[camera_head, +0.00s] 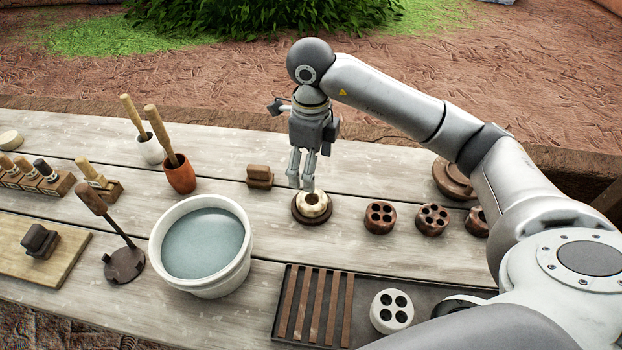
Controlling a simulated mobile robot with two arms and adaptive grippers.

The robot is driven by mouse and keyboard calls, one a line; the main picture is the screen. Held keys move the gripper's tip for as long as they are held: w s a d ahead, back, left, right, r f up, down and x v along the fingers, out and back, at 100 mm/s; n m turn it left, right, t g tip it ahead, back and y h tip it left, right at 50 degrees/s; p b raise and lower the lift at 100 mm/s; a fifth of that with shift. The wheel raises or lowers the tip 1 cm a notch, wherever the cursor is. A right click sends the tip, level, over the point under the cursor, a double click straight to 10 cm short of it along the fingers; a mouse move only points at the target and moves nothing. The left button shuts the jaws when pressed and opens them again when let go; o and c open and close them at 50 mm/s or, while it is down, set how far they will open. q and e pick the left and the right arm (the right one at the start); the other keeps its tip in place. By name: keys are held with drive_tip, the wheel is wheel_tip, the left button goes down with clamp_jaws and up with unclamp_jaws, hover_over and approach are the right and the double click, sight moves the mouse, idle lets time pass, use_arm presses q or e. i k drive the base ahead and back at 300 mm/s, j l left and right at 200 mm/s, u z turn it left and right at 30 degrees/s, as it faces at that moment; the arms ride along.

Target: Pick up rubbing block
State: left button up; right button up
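Two handled blocks could be the rubbing block, and I cannot tell which it is. A small brown wooden block (260,176) stands on the table, left of my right gripper. A dark block (39,241) with a rounded top sits on a wooden board (66,258) at the far left. My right gripper (301,184) points down above a cream ring (312,204) on a dark round base. Its two fingers show a narrow gap with nothing between them. It is apart from both blocks. My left gripper is not in view.
A white bucket (158,262) of water stands front centre-left. Orange (181,177) and white (151,150) cups hold wooden-handled tools. A dark slatted tray (362,300) lies at the front. Several holed brown discs (380,217) stand right. Bare planks lie between the brown block and the bucket.

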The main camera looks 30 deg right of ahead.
sight(40, 242)
drive_tip(key=k+j, duration=0.5)
drive_tip(key=k, duration=0.15)
drive_tip(key=k+j, duration=0.45)
drive_tip(key=k, duration=0.25)
